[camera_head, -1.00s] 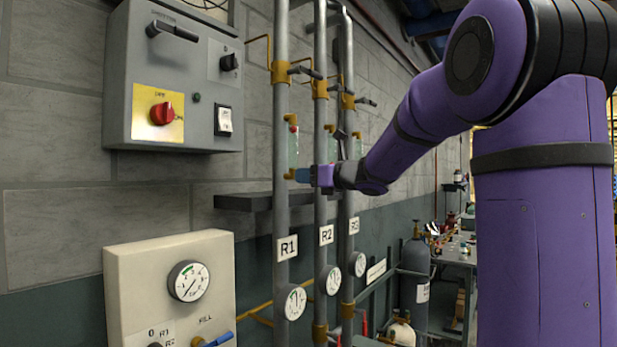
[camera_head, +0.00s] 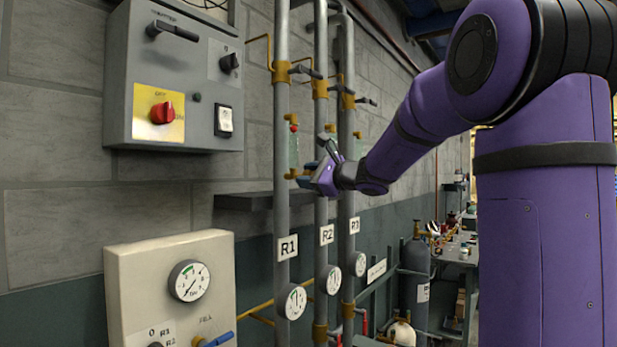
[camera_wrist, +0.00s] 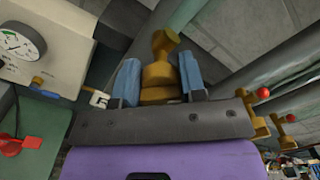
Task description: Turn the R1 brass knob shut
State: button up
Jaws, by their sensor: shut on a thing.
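The R1 pipe (camera_head: 281,130) is the leftmost of three upright grey pipes and bears the R1 label (camera_head: 287,247). A brass knob (camera_head: 291,174) sits at the lower end of its sight glass (camera_head: 294,150). My gripper (camera_head: 304,181) is at this knob, reaching in from the right, with its hand rolled at a tilt. In the wrist view, the brass knob (camera_wrist: 158,76) stands between the two blue fingers of my gripper (camera_wrist: 160,85), which is shut on it. The fingers partly hide the knob in the head view.
The R2 pipe (camera_head: 321,130) and R3 pipe (camera_head: 346,120) stand close by, with brass fittings and dark levers. A dark shelf (camera_head: 240,201) lies behind the pipes. A grey switch box (camera_head: 180,80) and a cream gauge panel (camera_head: 140,275) are at left.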

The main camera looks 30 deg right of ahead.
jog(key=n, duration=0.4)
jog(key=shift+n, duration=0.3)
jog(key=shift+f+n, duration=0.15)
jog(key=shift+n, duration=1.85)
jog(key=o, duration=0.9)
jog(key=shift+a, duration=0.1)
jog(key=shift+s, duration=0.1)
jog(key=v, duration=1)
jog(key=shift+s, duration=0.35)
